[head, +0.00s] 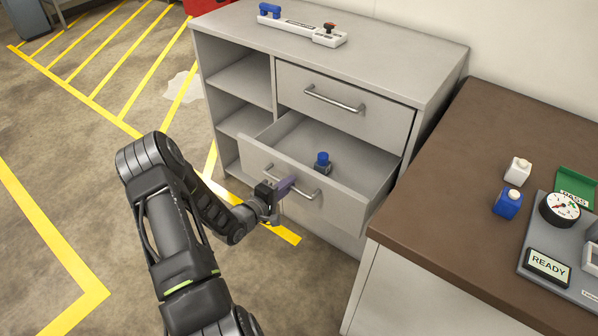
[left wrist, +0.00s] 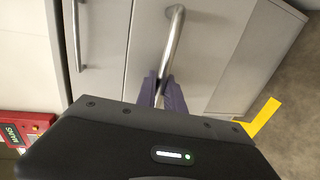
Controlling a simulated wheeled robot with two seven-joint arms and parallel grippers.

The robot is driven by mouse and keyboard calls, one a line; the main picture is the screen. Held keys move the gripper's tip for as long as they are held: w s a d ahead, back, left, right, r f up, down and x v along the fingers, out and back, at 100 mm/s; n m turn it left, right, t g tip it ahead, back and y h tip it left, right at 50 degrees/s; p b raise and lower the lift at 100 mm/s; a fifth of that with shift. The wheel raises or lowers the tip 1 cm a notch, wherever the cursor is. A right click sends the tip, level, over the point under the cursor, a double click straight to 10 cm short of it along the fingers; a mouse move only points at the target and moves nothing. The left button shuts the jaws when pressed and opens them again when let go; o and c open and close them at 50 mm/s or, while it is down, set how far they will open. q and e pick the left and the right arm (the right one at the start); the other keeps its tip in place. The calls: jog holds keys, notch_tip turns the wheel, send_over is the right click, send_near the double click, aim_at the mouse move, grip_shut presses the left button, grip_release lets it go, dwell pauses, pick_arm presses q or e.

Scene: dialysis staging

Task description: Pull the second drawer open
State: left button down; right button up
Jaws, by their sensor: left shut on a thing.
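The second drawer (head: 319,207) of the grey cabinet stands pulled out, below a shut top drawer (head: 340,104). Its metal bar handle (head: 311,193) is on the front face. My left gripper (head: 284,188) is at the left part of this handle, shut on it. In the left wrist view the purple fingers of the left gripper (left wrist: 160,92) close around the handle bar (left wrist: 173,42). A blue-capped bottle (head: 322,163) stands inside the open drawer. My right gripper is not in view.
The cabinet top (head: 385,45) holds a white device (head: 300,27) with blue and red parts. A brown table (head: 460,190) at the right bears white and blue bottles, a gauge and a READY sign. Open shelves (head: 240,85) are left of the drawers.

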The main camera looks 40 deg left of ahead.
pick_arm(q)
jog(key=shift+s, duration=1.3)
jog(key=c, duration=1.5)
grip_release()
jog(key=shift+o, duration=0.2)
jog(key=s+r, duration=0.1)
jog(key=s, duration=0.6)
jog(key=shift+s+r, duration=0.25)
jog(key=shift+s, duration=0.05)
